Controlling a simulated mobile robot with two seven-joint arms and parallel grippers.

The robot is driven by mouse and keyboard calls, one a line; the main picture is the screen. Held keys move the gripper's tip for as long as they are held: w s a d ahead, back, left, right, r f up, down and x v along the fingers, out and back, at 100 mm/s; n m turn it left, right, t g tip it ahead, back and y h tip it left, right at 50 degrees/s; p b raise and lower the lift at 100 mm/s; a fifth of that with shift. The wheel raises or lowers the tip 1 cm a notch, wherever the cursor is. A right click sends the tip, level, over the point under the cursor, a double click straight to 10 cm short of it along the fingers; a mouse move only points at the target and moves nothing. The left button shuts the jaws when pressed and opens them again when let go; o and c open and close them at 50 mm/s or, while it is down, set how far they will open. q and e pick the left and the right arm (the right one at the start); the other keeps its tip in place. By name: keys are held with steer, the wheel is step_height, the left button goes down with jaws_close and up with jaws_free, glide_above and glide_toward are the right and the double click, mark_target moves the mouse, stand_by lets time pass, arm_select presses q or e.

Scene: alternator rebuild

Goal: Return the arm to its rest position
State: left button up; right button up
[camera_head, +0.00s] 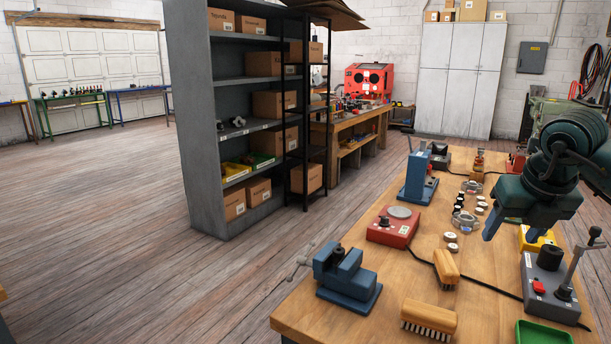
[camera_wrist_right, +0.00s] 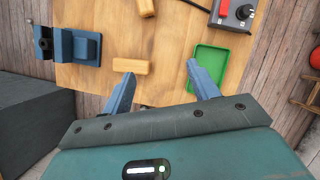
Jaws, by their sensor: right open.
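My right gripper (camera_head: 518,230) hangs above the right part of the wooden workbench (camera_head: 390,290) in the head view, on a dark green arm that comes in from the right. In the right wrist view its two blue fingers (camera_wrist_right: 160,75) are spread wide apart with nothing held between them. Below them in that view lie a wooden brush (camera_wrist_right: 130,66) and a green tray (camera_wrist_right: 222,52). My left arm and left gripper are not in view.
A blue vise (camera_head: 347,275) stands at the bench's near left. Also there are a red device (camera_head: 393,228), a blue press (camera_head: 417,180), a grey control box (camera_head: 548,285) with a lever, and small parts mid-bench. A grey shelf (camera_head: 205,130) stands left; open floor lies around it.

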steer(key=a+f+n+g+y, duration=0.25)
steer(key=a+f+y, duration=0.4)
steer(key=a, duration=0.65)
steer(key=s+a+f+m+t+y+p, duration=0.1)
steer(key=s+a+m+t+y, duration=0.15)
steer(key=s+a+y, duration=0.4)
steer(key=s+a+f+m+t+y+p, duration=0.1)
steer(key=s+a+m+y, duration=0.25)
steer(key=a+y, duration=0.6)
steer(key=d+f+m+t+h+p, duration=0.1)
steer(key=d+f+m+t+h, duration=0.1)
steer(key=f+m+t+h, duration=0.6)
steer(key=d+f+m+t+h, duration=0.25)
steer(key=m+h, duration=0.25)
steer(key=m, duration=0.7)
steer(key=s+d+f+m+g+h, duration=0.2)
steer(key=s+f+m, duration=0.2)
steer(key=s+f, duration=0.2)
steer(key=s+d+f+m+g+h, duration=0.2)
steer(key=s+f, duration=0.4)
steer(key=f, duration=0.3)
steer(key=shift+s+f+m+g+h, duration=0.2)
steer(key=shift+f+m+g+h, duration=0.2)
steer(key=shift+m+g+h, duration=0.35)
